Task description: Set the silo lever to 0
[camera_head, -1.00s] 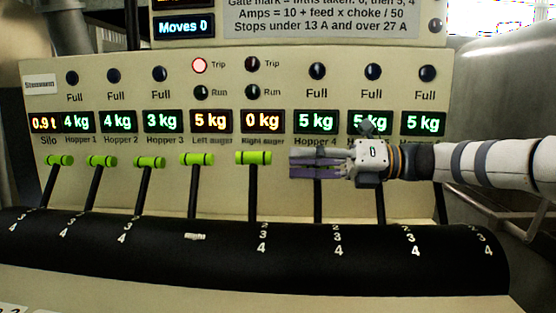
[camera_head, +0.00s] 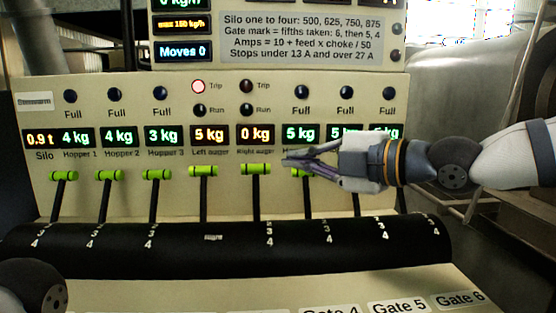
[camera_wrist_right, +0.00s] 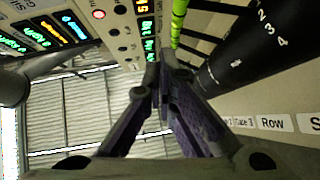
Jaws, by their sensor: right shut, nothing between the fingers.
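The silo lever (camera_head: 64,175) is the leftmost in a row of levers with green handles, below the Silo display (camera_head: 44,137) reading 0.9 t. It stands up out of the black curved cover, with its handle at the top. Numbers 3 and 4 show on the cover near it. My right gripper (camera_head: 288,158) is shut and empty in front of the Hopper 4 area, well to the right of the silo lever. The right wrist view shows its purple-sided fingers (camera_wrist_right: 158,75) together at the tips. My left gripper is out of view.
Other levers, such as the left auger lever (camera_head: 203,170) and right auger lever (camera_head: 256,169), stand between my right gripper and the silo lever. A red Trip lamp (camera_head: 198,86) is lit. A sign (camera_head: 302,37) is above.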

